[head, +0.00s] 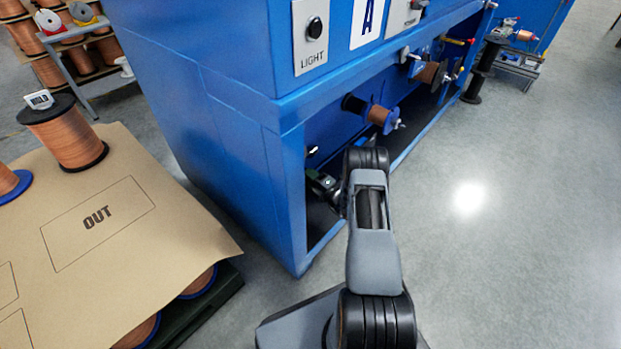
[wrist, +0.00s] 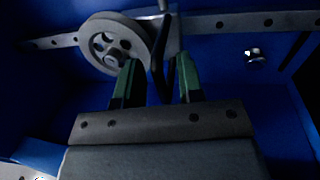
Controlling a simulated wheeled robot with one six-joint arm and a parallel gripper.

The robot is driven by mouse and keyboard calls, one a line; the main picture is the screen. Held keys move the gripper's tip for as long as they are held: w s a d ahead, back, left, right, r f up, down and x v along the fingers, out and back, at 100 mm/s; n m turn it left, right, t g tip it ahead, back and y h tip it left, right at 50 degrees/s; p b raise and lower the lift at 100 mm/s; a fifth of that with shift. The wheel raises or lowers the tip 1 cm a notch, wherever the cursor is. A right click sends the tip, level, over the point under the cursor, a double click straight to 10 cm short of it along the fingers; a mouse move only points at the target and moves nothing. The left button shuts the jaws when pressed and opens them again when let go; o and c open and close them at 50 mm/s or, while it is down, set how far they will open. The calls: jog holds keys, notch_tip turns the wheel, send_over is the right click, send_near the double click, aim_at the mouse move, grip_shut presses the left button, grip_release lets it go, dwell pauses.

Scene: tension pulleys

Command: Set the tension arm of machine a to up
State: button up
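Machine a is the blue cabinet (head: 215,95) with an "A" plate, left of centre in the head view. My arm reaches into its open lower bay, and my gripper (head: 324,184) is partly hidden there by my own arm. In the wrist view, my gripper (wrist: 157,82) has its two green fingers apart. A dark bent bar (wrist: 157,58), which looks like the tension arm, shows between the fingers with space beside it; contact cannot be told. A grey pulley wheel (wrist: 94,28) sits behind the left finger. The bar's lower end is hard to make out.
A grey rail (wrist: 250,22) with holes and a shiny knob (wrist: 254,59) are on the bay's blue back wall. Right of my arm in the head view is a copper spool (head: 378,115). The floor at right is clear.

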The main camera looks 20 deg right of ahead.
jog(key=shift+c, duration=0.2)
grip_shut()
jog(key=shift+r, duration=0.15)
notch_tip(320, 180, up, 20)
jog(key=p, duration=1.3)
jog(key=shift+p, duration=0.35)
jog(key=shift+d, duration=0.1)
jog(key=shift+o, duration=0.2)
grip_release()
jog(key=shift+f, duration=0.2)
